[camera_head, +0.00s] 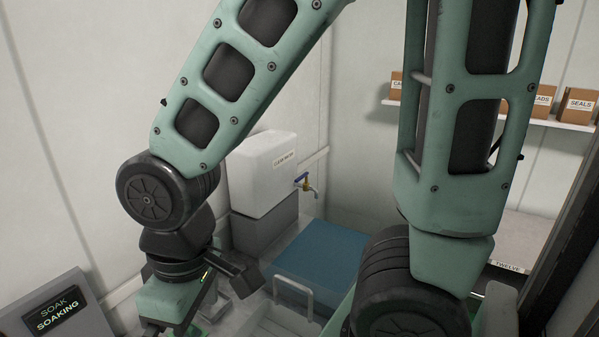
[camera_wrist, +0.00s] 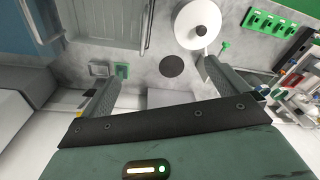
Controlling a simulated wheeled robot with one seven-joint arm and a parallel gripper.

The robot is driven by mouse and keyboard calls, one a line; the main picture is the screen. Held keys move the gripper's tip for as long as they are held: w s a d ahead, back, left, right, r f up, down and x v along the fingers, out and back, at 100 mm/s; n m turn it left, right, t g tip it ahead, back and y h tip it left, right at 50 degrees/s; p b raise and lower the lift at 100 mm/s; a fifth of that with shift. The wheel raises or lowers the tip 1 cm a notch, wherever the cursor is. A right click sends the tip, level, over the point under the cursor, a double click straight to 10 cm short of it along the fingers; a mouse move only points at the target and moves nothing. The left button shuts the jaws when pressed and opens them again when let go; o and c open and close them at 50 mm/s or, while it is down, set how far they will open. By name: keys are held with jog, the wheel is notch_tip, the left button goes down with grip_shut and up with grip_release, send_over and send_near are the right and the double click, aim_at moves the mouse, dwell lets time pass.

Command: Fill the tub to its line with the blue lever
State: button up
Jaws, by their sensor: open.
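A white water container (camera_head: 262,165) with a printed label stands on a grey block against the wall. Its brass tap has a blue lever (camera_head: 301,178) on top, and the spout points down. No water stream can be made out. Below and right of the tap is a wide blue surface (camera_head: 318,252), perhaps the tub; its fill line cannot be seen. A blue area (camera_wrist: 25,25) also shows in the wrist view's upper left. My gripper (camera_wrist: 160,74) is open and empty, pointing at the grey worktop, well below and left of the tap in the head view.
A wire handle (camera_head: 293,290) rises beside the blue surface. Labelled boxes (camera_head: 579,106) sit on a shelf.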

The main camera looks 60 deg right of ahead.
jog(key=w+d+m+t+h, duration=0.1)
jog(key=w+d+m, duration=0.2)
jog(key=w+d, duration=0.65)
jog(key=w+d+m+t, duration=0.1)
jog(key=w+d+m, duration=0.1)
jog(key=w+d, duration=0.75)
notch_tip(320, 180, up, 7)
jog(key=t, duration=0.2)
send_over(302, 176)
jog(key=s, duration=0.7)
jog(key=shift+y, duration=0.3)
jog(key=p+x, duration=0.1)
jog(key=x, duration=0.4)
jog(key=p+x, duration=0.2)
jog(key=x, duration=0.4)
jog(key=p+x, duration=0.2)
jog(key=x, duration=0.4)
jog(key=shift+s+d+f, duration=0.25)
jog(key=shift+d, duration=0.15)
